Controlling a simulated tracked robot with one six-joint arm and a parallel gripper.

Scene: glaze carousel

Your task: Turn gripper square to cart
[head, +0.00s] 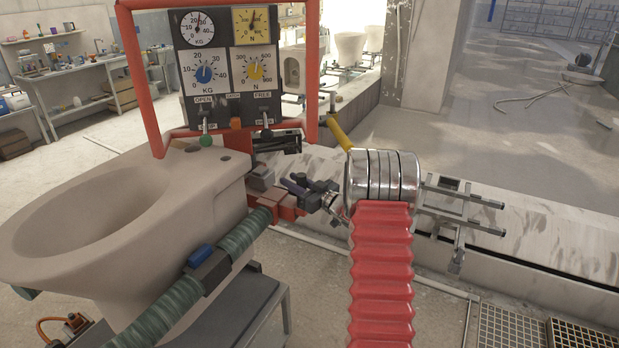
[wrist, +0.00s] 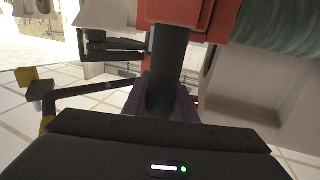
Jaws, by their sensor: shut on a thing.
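My gripper (head: 298,188) is at the middle of the head view, left of the silver rings and red bellows of my arm. Its dark purplish fingers are shut on a dark bar (wrist: 168,65) that joins a red block (wrist: 190,14) in the wrist view. This block seems to belong to the red frame (head: 133,75) with the dial panel (head: 228,62), perhaps the cart. The fingers lie on both sides of the bar in the wrist view. Their exact angle to the frame is hard to judge. The cart's wheels or base are hidden.
A large beige ceramic bowl (head: 170,200) stands at the left beside the frame. A green ribbed hose (head: 185,290) with a blue-topped clamp crosses in front of it. A pale slab (head: 545,215) runs behind my arm to the right. Open floor lies beyond it.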

